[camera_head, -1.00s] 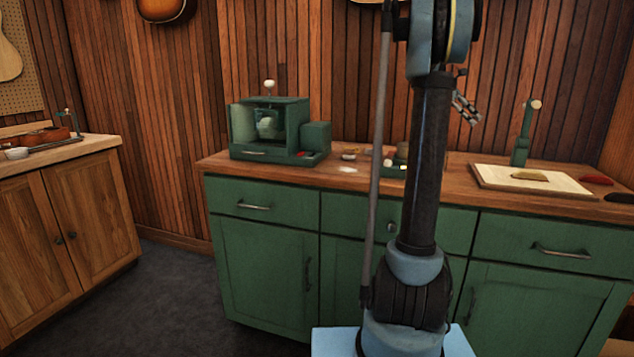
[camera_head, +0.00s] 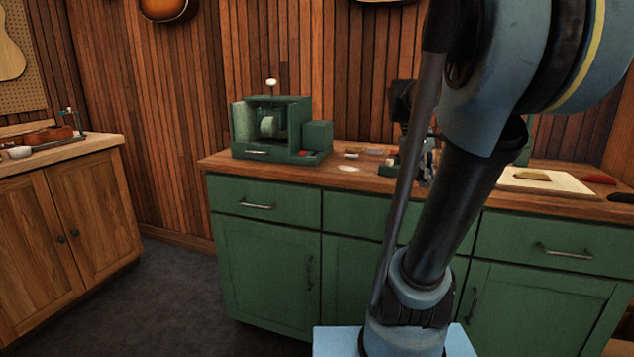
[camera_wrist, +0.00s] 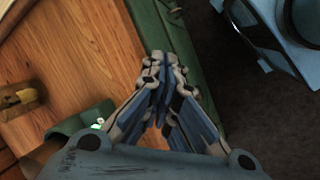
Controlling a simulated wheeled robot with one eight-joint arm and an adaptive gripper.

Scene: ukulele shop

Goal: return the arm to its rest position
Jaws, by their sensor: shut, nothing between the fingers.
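My gripper (camera_wrist: 158,75) is shut with nothing between its fingers in the wrist view. Its fingertips are above the front edge of the wooden counter (camera_wrist: 75,55), apart from anything on it.
A green machine (camera_head: 290,130) stands on the counter's left half. A pale board (camera_head: 520,183) with a tan piece lies at the right, near a red item (camera_head: 598,179). Green cabinets (camera_head: 262,265) stand below. A second wooden cabinet (camera_head: 60,225) is at the left. The floor between is clear.

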